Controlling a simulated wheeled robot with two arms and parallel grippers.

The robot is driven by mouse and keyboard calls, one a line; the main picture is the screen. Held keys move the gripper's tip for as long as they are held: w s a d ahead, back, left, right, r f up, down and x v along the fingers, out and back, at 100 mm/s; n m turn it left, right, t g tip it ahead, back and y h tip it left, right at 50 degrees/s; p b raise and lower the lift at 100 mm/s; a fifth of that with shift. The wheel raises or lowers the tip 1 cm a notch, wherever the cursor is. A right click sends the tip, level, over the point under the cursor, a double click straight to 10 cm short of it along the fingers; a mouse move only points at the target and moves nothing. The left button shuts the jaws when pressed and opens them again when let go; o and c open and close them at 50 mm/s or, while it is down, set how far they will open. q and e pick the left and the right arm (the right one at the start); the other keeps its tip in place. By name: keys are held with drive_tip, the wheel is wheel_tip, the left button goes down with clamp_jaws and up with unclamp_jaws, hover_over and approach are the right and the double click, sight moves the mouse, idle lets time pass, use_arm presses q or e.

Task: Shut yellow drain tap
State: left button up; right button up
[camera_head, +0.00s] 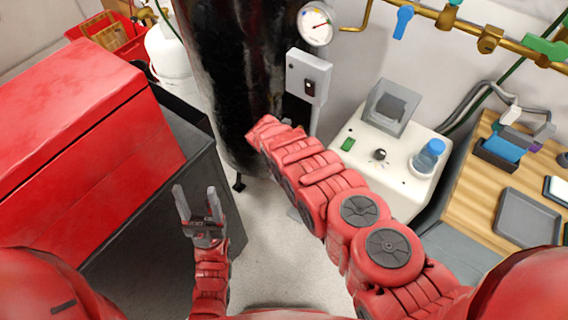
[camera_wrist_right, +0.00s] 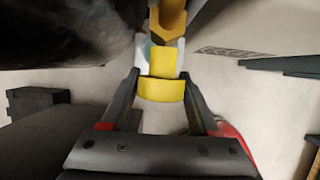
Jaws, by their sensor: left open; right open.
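The yellow drain tap (camera_wrist_right: 163,90) shows in the right wrist view, below a brass fitting (camera_wrist_right: 168,20). Its yellow handle lies between the two fingers of my right gripper (camera_wrist_right: 164,85), which is open with a finger on either side. I cannot tell whether either finger touches it. In the head view the tap and my right gripper are hidden at the far end of my right arm, beside the black tank (camera_head: 225,70). My left gripper (camera_head: 198,193) is open and empty, pointing up over the floor near the dark cabinet.
A red box (camera_head: 90,120) on a dark cabinet stands at left. A grey switch box (camera_head: 308,77) and gauge (camera_head: 316,24) are by the tank. A white machine (camera_head: 390,165) and wooden bench (camera_head: 470,190) stand at right. Brass pipe with a blue tap (camera_head: 402,22) runs above.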

drive_tip(key=shift+w+f, duration=0.1)
drive_tip(key=shift+f, duration=0.1)
clamp_jaws()
idle(0.3)
idle(1.1)
